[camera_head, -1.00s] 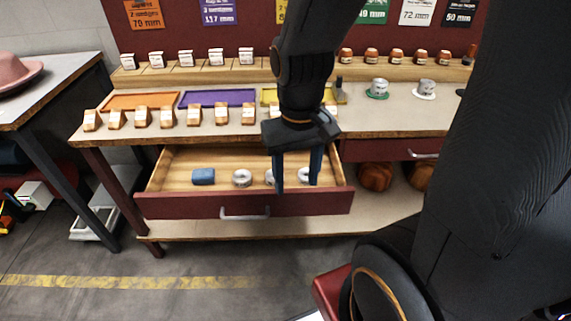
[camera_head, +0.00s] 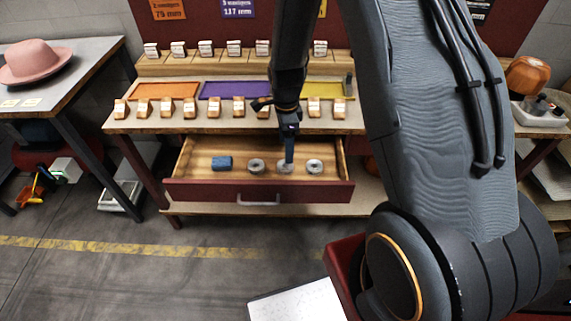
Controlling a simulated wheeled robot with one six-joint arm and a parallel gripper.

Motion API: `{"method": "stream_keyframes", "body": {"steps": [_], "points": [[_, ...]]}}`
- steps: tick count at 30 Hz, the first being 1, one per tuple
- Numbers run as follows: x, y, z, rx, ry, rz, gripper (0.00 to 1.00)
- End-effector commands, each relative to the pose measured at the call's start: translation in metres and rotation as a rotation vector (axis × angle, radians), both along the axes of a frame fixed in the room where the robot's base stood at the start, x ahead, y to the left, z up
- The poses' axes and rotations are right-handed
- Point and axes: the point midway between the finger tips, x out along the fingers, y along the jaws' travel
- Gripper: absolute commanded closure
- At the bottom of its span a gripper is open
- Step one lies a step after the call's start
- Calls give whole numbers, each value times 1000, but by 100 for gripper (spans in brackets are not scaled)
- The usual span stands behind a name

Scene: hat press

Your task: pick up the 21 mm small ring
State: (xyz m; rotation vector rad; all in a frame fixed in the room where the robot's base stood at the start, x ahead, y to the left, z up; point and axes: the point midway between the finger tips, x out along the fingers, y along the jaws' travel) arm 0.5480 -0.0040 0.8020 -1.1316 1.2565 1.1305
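Three small grey rings lie in the open drawer: a left ring (camera_head: 256,166), a middle ring (camera_head: 285,168) and a right ring (camera_head: 314,166). I cannot read any size on them, so I cannot tell which is the 21 mm one. My gripper (camera_head: 289,158) points down into the drawer, its fingertips over or at the middle ring. It is seen edge-on, so one finger hides the other, and the gap between them does not show. I cannot tell whether it touches the ring.
Wooden blocks line the bench's front edge above, near an orange tray (camera_head: 164,91), a purple tray (camera_head: 238,90) and a yellow tray (camera_head: 324,90). A pink hat (camera_head: 38,62) lies on the left table.

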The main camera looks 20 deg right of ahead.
Motion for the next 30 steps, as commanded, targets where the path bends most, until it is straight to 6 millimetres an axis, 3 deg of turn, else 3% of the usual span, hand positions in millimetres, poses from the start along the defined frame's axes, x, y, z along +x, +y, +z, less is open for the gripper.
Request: {"method": "stream_keyframes", "body": {"steps": [14, 24, 30], "points": [[-2, 1, -36, 0, 4, -13, 34], [-4, 1, -73, 0, 3, -12, 34], [-3, 1, -79, 0, 0, -12, 34]]}}
